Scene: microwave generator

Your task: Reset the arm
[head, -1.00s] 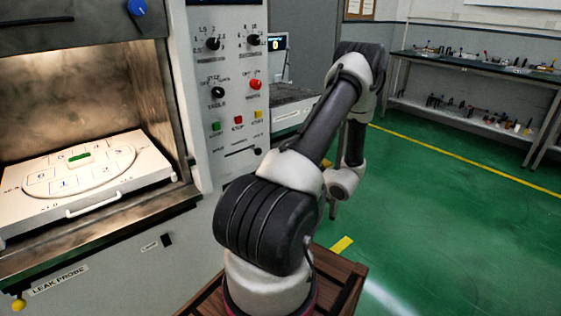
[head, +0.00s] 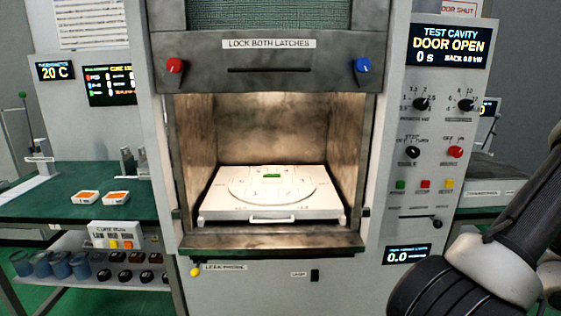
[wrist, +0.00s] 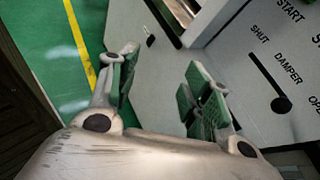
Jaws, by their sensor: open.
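My gripper (wrist: 160,95) is open in the wrist view, its two fingers with green pads spread apart and nothing between them. It is beside the pale front panel (wrist: 225,75) of the generator, near the damper slider (wrist: 280,103). In the head view only my arm's dark and white links show at the lower right; the gripper is out of that picture. The generator's test cavity (head: 265,130) is open at the centre. A white tray (head: 215,207) with a round turntable sits inside, with a small green piece (head: 272,175) on it.
A control panel (head: 430,150) with knobs and buttons stands right of the cavity; its display reads DOOR OPEN. A green-topped bench (head: 40,203) at left holds two small white trays with orange contents. Cups stand on the shelf below. Green floor (wrist: 35,35) shows in the wrist view.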

